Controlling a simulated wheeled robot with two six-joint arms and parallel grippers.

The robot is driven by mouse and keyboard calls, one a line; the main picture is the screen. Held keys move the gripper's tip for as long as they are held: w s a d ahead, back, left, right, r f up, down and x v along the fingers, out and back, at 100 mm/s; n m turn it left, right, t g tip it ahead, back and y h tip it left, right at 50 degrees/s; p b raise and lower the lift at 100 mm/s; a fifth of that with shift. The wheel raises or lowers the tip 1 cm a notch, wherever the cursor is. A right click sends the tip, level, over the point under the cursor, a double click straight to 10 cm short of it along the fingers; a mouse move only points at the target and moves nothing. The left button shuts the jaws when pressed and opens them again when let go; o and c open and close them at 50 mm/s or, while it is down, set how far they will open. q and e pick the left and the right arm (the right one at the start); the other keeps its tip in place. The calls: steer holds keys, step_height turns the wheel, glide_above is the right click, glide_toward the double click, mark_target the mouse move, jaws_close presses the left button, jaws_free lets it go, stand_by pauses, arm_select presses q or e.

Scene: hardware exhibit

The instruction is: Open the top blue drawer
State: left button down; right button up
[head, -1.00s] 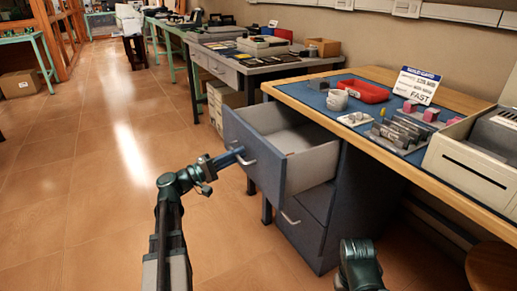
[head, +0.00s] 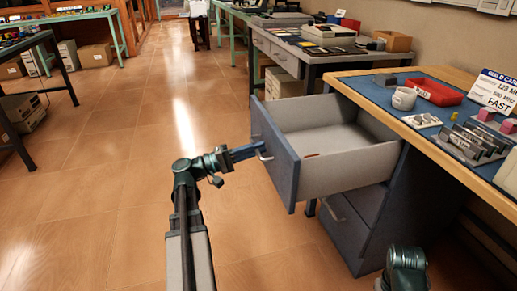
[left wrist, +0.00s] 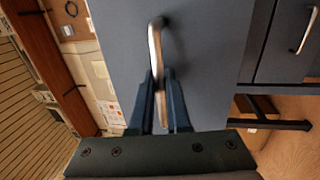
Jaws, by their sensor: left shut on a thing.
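The top blue drawer (head: 274,151) stands pulled far out of the desk in the head view. Its light grey inside shows, with a small reddish strip (head: 312,155) near the front. My left gripper (head: 258,149) is shut on the drawer's metal handle (left wrist: 155,55). In the left wrist view the two blue fingers (left wrist: 160,105) close around the handle bar, in front of the blue drawer face (left wrist: 205,60). Part of my right arm shows at the bottom right of the head view, but its gripper does not show.
On the desk (head: 390,115) are a white mug (head: 404,98), a red tray (head: 436,92) and a sign (head: 494,90). The tiled floor (head: 110,180) to the left is clear.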

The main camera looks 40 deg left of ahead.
arm_select(q)
steer(key=c, duration=1.2)
jaws_free()
steer(key=shift+o, duration=0.2)
steer(key=b+v, duration=0.2)
steer(key=v, duration=1.1)
steer(key=shift+s+a+b, duration=0.25)
steer(key=shift+s+b, duration=0.05)
